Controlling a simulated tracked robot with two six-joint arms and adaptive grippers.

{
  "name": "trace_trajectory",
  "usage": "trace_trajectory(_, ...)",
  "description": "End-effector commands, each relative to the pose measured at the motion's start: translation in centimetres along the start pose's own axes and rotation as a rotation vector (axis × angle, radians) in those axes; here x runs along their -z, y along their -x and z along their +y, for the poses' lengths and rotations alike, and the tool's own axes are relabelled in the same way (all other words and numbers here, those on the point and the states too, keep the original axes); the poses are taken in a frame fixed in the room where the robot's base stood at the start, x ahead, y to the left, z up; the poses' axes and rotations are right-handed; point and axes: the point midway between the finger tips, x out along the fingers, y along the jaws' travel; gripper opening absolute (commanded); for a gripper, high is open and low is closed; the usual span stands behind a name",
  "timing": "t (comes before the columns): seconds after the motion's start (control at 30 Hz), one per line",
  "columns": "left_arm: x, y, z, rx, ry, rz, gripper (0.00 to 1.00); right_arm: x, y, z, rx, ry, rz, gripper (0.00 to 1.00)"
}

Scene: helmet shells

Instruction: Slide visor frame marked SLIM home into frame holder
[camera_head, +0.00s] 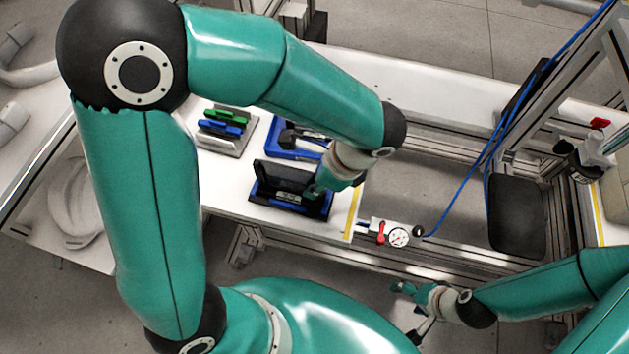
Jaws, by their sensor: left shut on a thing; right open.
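My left gripper (322,183) reaches down over the white table and is shut on a dark piece, likely the visor frame (283,178). This piece stands at a black and blue fixture, likely the frame holder (291,206), near the table's front edge. The gripper is at the right end of the piece. Whether the piece is seated or only resting there I cannot tell. No SLIM marking is legible. My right gripper (405,291) is open and empty, low in front of the table, away from the holder.
Behind the holder is a blue tray (281,152) with dark parts, partly hidden by my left arm. A grey rack (226,139) holds green and blue pieces. A white helmet shell (78,205) lies at left. A red-handled valve and gauge (397,237) sit right of the yellow-striped edge.

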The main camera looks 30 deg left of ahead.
Motion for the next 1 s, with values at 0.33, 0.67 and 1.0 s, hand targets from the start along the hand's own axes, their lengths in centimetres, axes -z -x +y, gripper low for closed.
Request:
trace_trajectory(0.33,0.37,-0.92,-0.01,0.0,0.0,0.0,0.0,0.01,-0.76,0.28,0.0,0.0,0.0,0.74)
trace_trajectory(0.67,0.38,-0.93,-0.01,0.0,0.0,0.0,0.45,0.01,-0.76,0.27,0.0,0.0,0.0,0.74)
trace_trajectory(1.0,0.4,-0.32,-0.07,0.002,0.001,0.0,0.45,0.01,-0.71,0.26,0.0,0.0,0.0,0.74)
